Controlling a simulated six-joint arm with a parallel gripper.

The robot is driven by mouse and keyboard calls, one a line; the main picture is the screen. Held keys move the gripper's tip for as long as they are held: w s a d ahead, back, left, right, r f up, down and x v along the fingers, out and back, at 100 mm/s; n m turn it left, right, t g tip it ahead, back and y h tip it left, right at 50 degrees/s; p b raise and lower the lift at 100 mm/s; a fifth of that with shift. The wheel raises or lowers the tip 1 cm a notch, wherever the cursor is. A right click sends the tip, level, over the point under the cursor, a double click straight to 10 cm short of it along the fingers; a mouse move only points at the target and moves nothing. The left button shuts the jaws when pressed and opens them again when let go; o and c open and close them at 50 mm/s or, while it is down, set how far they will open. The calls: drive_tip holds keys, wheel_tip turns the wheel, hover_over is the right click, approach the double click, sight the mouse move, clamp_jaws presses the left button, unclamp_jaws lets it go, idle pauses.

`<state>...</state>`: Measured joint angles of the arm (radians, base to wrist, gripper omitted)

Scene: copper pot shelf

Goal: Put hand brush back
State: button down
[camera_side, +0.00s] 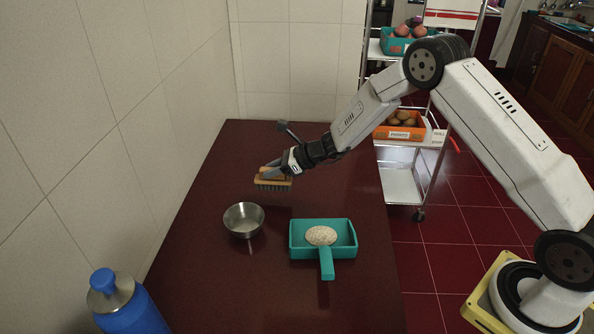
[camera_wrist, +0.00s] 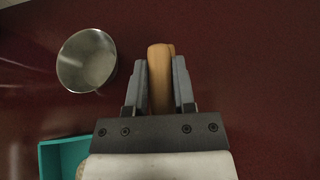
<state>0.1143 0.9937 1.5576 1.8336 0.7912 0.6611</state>
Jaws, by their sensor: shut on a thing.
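The hand brush (camera_side: 272,185) has a tan wooden back and dark bristles that point down. My gripper (camera_side: 276,170) is shut on it and holds it over the dark red table, beyond the metal bowl. In the wrist view the brush's wooden part (camera_wrist: 160,78) sits between the two fingers of my gripper (camera_wrist: 160,80), and its bristles are hidden there. I cannot tell for certain whether the bristles touch the table.
A metal bowl (camera_side: 243,220) stands on the dark red table (camera_side: 230,290). A teal dustpan (camera_side: 326,265) with a pale speckled heap (camera_side: 321,236) lies right of it. A blue bottle (camera_side: 130,308) stands at front left. Tiled wall bounds the left; the table's far right is clear.

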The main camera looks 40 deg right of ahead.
sight(275, 178)
drive_tip(key=shift+w+f, duration=0.1)
drive_tip(key=shift+w, duration=0.05)
drive_tip(key=shift+w+f, duration=0.2)
drive_tip(key=shift+f, duration=1.55)
drive_tip(key=shift+f, duration=0.15)
drive_tip(key=shift+c, duration=2.2)
unclamp_jaws()
drive_tip(key=shift+s+d+r, duration=0.3)
drive_tip(key=shift+r, duration=0.05)
drive_tip(key=v, duration=1.1)
